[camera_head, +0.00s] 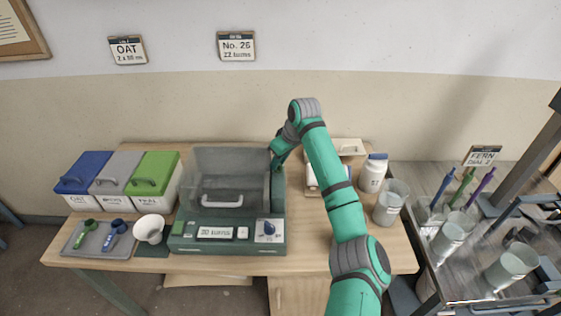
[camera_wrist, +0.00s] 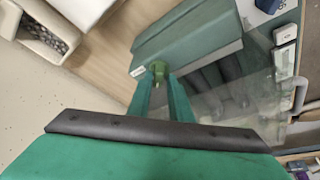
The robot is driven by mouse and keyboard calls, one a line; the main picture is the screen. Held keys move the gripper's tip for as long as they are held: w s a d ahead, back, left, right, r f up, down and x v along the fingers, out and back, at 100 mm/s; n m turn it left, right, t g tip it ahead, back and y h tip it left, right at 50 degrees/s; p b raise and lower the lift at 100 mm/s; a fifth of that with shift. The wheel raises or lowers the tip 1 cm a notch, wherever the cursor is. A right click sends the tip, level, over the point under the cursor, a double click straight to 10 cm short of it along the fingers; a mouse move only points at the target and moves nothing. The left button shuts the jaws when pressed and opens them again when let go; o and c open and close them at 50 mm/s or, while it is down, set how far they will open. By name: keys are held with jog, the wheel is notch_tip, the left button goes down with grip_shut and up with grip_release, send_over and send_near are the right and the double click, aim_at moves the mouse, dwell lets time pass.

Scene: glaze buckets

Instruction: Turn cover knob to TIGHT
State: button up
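The machine (camera_head: 185,240) is a dark green box with a display and a clear cover (camera_head: 225,165) with a pale handle. My gripper (camera_head: 276,163) is at the right side of the cover, pointing down. In the wrist view a small green knob (camera_wrist: 158,68) stands by a white label (camera_wrist: 138,71), whose lettering is too small to read. My gripper's two green fingers (camera_wrist: 161,82) are apart, with their tips around or just short of this knob. Whether they press on it cannot be told. The head view hides the knob behind my gripper.
A blue dial (camera_head: 269,228) is on the machine's front right. Blue, grey and green lidded bins (camera_head: 155,180) and a white bowl (camera_head: 149,229) stand to the left. A white jar (camera_head: 373,173) and a clear bucket (camera_head: 390,203) stand to the right.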

jog(key=shift+d, duration=0.1)
jog(key=shift+d, duration=0.1)
grip_shut()
jog(key=m+h, duration=0.1)
jog(key=m, duration=0.2)
jog(key=shift+s+m+t, duration=0.1)
jog(key=shift+m+t, duration=0.3)
jog(key=shift+a+m+h, duration=0.25)
jog(key=shift+m+h, duration=0.55)
jog(key=shift+m, duration=1)
jog(key=shift+t, duration=0.3)
grip_release()
